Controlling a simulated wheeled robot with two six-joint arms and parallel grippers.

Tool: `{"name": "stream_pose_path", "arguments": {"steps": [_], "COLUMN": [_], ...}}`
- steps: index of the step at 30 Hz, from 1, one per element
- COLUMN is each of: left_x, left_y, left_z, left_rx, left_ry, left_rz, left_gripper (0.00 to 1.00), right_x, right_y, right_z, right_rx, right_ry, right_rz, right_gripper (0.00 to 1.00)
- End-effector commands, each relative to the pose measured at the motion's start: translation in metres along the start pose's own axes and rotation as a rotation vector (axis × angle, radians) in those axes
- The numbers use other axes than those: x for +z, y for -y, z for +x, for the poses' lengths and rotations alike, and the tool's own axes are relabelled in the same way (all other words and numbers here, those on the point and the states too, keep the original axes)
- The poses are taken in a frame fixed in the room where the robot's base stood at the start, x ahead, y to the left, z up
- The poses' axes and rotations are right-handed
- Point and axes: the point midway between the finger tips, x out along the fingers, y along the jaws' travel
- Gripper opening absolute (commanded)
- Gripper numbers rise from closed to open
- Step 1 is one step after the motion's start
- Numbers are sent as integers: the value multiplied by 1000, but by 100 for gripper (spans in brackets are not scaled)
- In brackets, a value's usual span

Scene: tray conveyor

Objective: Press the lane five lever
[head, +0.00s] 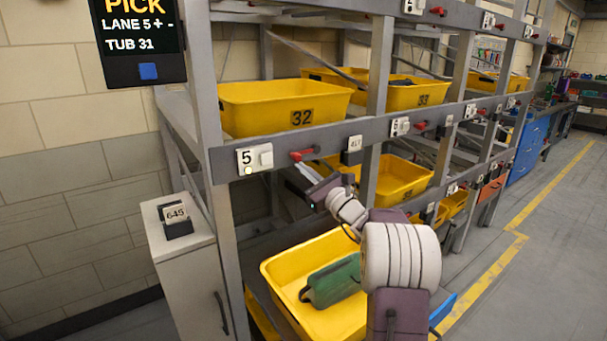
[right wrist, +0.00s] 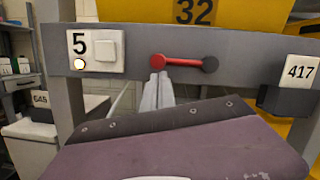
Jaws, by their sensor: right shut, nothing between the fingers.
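The lane five lever (head: 303,154) is a short red bar on the grey rack beam, right of the white "5" plate (head: 254,158). In the right wrist view the lever (right wrist: 178,61) lies about level, its red knob at the left and its dark pivot at the right. A small light glows on the "5" plate (right wrist: 96,50). My right gripper (head: 303,171) is shut and empty just below the lever. In the right wrist view its pale fingertips (right wrist: 158,78) are just under the red knob; I cannot tell whether they touch. My left gripper is out of view.
Yellow tub 32 (head: 280,97) sits above the beam. A yellow tub (head: 280,273) with a green case (head: 333,282) stands below. A "417" tag (head: 354,143) is to the lever's right. A cabinet (head: 182,262) stands left.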

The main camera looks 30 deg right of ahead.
Motion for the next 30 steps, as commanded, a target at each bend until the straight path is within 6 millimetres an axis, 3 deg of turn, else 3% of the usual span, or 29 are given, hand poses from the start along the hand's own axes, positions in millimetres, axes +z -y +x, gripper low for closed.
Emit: {"name": "stream_pose_path", "arguments": {"steps": [14,17,22,24,30], "left_x": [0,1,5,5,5], "left_y": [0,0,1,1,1], "left_z": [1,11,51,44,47], "left_rx": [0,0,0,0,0], "left_ry": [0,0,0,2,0], "left_rz": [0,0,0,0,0], "left_gripper": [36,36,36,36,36], "right_x": [3,-8,-52,-42,-42], "right_y": [0,-2,-8,-4,-4], "right_z": [1,-1,-5,-19,-67], "right_rx": [2,2,7,3,2], "right_ry": [8,7,3,2,0], "right_rz": [-4,-3,0,-1,1], "right_gripper": [0,0,0,0,0]}}
